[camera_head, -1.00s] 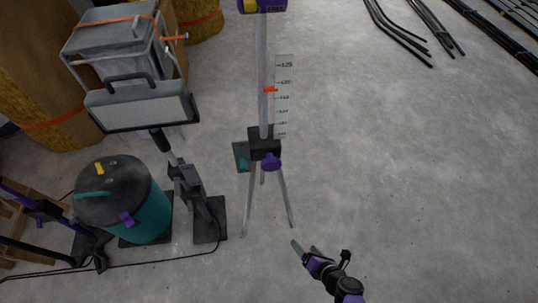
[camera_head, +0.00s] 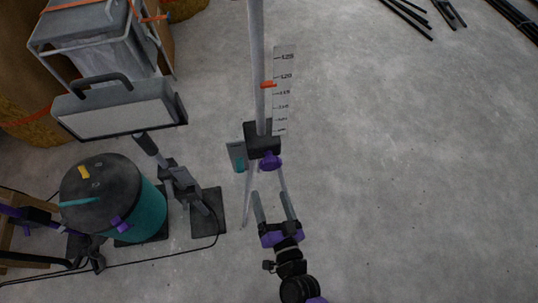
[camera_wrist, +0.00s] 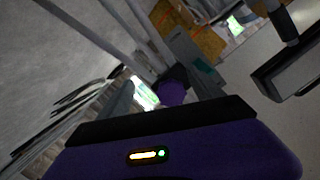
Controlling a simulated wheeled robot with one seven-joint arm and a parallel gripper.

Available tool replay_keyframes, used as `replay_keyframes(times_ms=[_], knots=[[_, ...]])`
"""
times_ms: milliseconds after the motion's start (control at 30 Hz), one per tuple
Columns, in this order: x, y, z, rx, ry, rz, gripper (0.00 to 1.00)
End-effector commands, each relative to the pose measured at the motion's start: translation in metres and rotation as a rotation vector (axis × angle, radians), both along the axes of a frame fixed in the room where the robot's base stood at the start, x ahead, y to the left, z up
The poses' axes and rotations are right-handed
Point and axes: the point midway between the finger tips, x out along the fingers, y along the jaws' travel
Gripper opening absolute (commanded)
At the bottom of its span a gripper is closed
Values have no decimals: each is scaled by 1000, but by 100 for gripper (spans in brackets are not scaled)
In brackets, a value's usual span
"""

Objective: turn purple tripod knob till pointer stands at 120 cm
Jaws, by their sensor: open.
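The purple knob (camera_head: 270,161) sits on the front of the dark block (camera_head: 262,139) on the tripod. In the wrist view the knob (camera_wrist: 172,93) shows just beyond my gripper, between its fingers. My gripper (camera_head: 273,196) is open and empty, in front of and below the knob in the head view, apart from it. The orange pointer (camera_head: 268,85) stands beside the white scale (camera_head: 284,90), in its upper part. The scale's numbers are too small to read surely. The tripod's pole (camera_head: 257,60) rises out of the top of the head view.
A work lamp (camera_head: 118,108) on a stand and a teal vacuum (camera_head: 140,215) stand left of the tripod. A black cable (camera_head: 150,262) runs along the floor there. The tripod legs (camera_head: 249,200) spread below the block.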

Motion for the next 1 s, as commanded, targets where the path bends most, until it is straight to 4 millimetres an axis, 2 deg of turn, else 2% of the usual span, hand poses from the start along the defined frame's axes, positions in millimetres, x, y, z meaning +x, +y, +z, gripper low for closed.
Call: replay_keyframes(times_ms=[33, 100, 200, 333, 533, 800, 1000], knots=[[4, 2, 17, -88, -83, 2, 75], [8, -2, 33, -219, -179, -11, 75], [11, -8, 43, -374, -266, -28, 75], [12, -13, 47, -496, -317, -39, 75], [23, -10, 47, -540, -333, -36, 75], [62, 2, 46, -536, -330, -34, 75], [82, 8, 45, -537, -330, -34, 75]])
